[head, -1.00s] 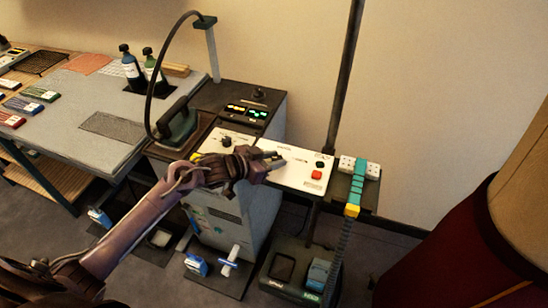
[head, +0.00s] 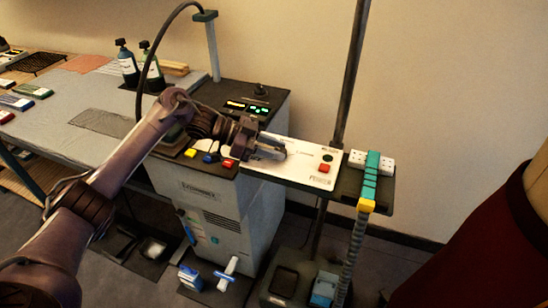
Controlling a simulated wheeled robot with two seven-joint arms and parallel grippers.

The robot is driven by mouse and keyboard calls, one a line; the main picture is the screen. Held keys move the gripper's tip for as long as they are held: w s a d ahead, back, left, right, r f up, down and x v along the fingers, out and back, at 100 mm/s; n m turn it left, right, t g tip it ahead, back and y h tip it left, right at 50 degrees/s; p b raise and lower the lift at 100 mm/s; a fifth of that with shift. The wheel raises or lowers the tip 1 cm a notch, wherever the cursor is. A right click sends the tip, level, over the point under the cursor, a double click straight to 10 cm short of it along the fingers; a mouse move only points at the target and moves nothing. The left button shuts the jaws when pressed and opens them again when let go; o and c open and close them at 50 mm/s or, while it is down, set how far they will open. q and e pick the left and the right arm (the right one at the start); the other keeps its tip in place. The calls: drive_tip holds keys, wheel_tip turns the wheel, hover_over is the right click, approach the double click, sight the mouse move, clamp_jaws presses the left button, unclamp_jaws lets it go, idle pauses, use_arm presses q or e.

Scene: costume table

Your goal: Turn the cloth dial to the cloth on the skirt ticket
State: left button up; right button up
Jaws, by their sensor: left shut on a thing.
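My left gripper (head: 278,152) reaches in from the left over the white control panel (head: 262,173). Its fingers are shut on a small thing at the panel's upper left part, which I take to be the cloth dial. The fingers hide the dial, so its pointer and setting cannot be read. Small print to the right of the fingertips is too small to read. I cannot make out a skirt ticket. A dark red skirt-like form (head: 455,255) stands at the right edge. My right gripper is not in view.
The steam unit (head: 215,206) has lit displays (head: 248,107) behind my arm. A grey worktable (head: 60,145) lies left.

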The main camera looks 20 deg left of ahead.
use_arm(q)
drive_tip(key=shift+g, duration=0.3)
drive_tip(key=o, duration=1)
drive_tip(key=shift+a, duration=0.1)
drive_tip(key=b+v, duration=0.2)
drive_tip(key=v, duration=0.4)
drive_tip(key=shift+a, duration=0.15)
drive_tip(key=shift+s+a+r, duration=0.2)
drive_tip(key=shift+a+r, duration=0.1)
drive_tip(key=shift+a, duration=0.25)
